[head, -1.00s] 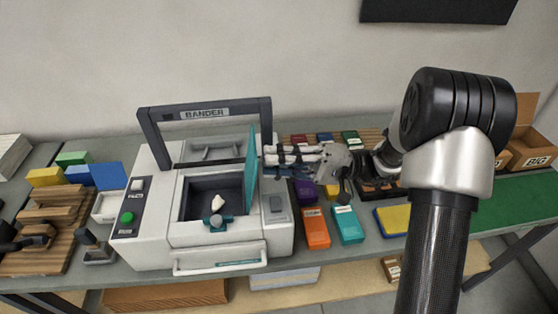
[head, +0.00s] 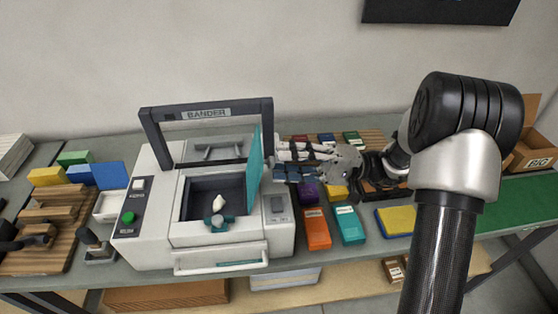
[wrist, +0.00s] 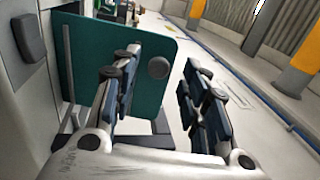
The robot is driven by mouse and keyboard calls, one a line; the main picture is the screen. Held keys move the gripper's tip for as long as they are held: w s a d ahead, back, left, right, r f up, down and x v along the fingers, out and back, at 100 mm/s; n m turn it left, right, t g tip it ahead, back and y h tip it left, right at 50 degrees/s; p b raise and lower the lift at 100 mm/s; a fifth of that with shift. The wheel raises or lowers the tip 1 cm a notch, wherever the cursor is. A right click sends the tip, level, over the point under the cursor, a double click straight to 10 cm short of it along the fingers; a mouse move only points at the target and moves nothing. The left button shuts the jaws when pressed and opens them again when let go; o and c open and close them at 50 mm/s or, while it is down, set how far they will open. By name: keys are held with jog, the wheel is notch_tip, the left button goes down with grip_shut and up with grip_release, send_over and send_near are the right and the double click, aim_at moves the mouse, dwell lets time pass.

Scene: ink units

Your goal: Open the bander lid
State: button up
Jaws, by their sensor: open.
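The bander (head: 190,236) is a pale grey machine with a dark overhead frame, left of centre in the head view. Its teal lid (head: 254,165) stands nearly upright at the right side of the open chamber (head: 200,190). The chamber holds a small white piece and a teal part. My gripper (head: 277,162) is beside the lid's right face, fingers apart. In the wrist view, the lid (wrist: 85,40) has a round grey knob (wrist: 158,67) that appears between my open fingers (wrist: 160,75). Whether a finger touches the lid is unclear.
Orange (head: 316,230) and teal (head: 348,226) boxes lie on the table right of the bander, with a purple one near my gripper. A yellow-and-blue pad (head: 396,221) lies further right. Wooden blocks (head: 45,240) stand at the left. The green mat (head: 515,205) is clear.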

jog(key=d, duration=0.3)
jog(key=d+f, duration=0.1)
jog(key=d, duration=0.1)
jog(key=shift+w+d, duration=0.1)
jog(key=shift+d, duration=0.15)
jog(key=shift+a, duration=0.1)
jog(key=s+a+r+g+h, duration=0.25)
jog(key=s+a+h, duration=0.35)
jog(key=s+h, duration=0.5)
jog(key=s+d+t+h, duration=0.8)
jog(key=s+d+h, duration=0.1)
jog(key=s, duration=0.1)
jog(key=shift+f, duration=0.3)
